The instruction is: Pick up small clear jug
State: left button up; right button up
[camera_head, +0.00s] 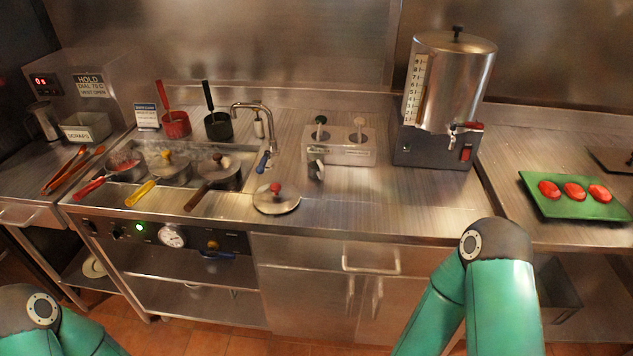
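A small see-through vessel with a dark upper part, which looks like the clear jug (43,122), stands upright on the left counter, at the far left. It is beside the steel box with the red display, and its details are too small to tell. No gripper is near it. Only bent teal links of my two arms show, at the bottom left and bottom right. Both grippers are out of the picture.
A tall steel urn (449,85) and a green board (575,197) stand farther right. The counter's middle right is clear.

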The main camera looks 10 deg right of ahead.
aim_at(318, 168)
jog(key=k, duration=0.95)
jog(key=u, duration=0.35)
jog(key=i, duration=0.6)
jog(key=u, duration=0.45)
jog(key=i, duration=1.35)
jog(key=z, duration=0.95)
